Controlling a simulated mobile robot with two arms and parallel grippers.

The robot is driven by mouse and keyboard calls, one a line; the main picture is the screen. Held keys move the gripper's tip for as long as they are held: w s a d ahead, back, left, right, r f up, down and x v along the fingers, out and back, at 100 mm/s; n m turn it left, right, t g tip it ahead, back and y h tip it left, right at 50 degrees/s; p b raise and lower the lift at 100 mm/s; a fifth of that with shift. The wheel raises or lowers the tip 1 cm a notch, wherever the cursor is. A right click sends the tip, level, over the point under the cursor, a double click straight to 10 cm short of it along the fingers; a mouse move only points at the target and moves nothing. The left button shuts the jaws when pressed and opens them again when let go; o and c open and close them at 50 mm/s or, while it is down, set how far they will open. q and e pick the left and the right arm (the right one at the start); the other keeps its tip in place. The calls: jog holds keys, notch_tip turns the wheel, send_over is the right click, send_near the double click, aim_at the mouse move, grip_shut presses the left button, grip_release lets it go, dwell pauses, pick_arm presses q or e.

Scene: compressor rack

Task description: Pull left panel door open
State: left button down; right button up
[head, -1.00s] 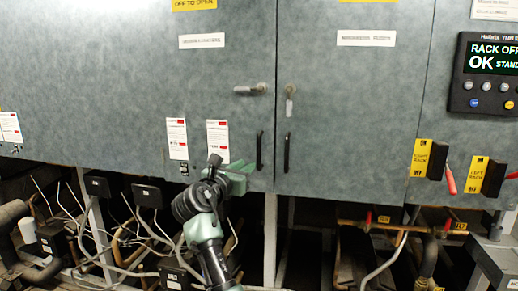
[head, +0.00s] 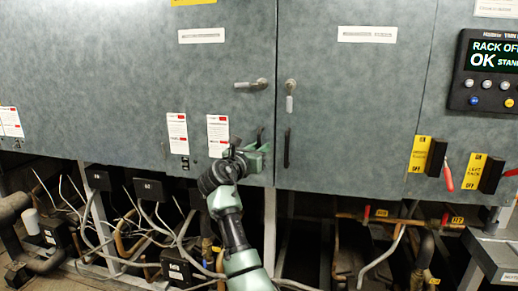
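The left panel door (head: 130,75) is a large grey-green panel, flush and closed against the rack. Its silver latch (head: 251,85) points sideways near its right edge. Its black vertical pull handle (head: 261,135) sits below the latch, its lower part hidden behind my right gripper. My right gripper (head: 260,154), pale green, is at that handle; whether its fingers are apart or closed around it cannot be made out. My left gripper is not in view.
The right panel door (head: 350,100) is closed, with its latch (head: 290,92) hanging down and its own black handle (head: 286,149). Pipes and cables (head: 150,235) crowd below the doors. Red-levered switches (head: 431,158) and a display (head: 492,70) stand at right.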

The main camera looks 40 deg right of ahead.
grip_shut()
dwell(1.3)
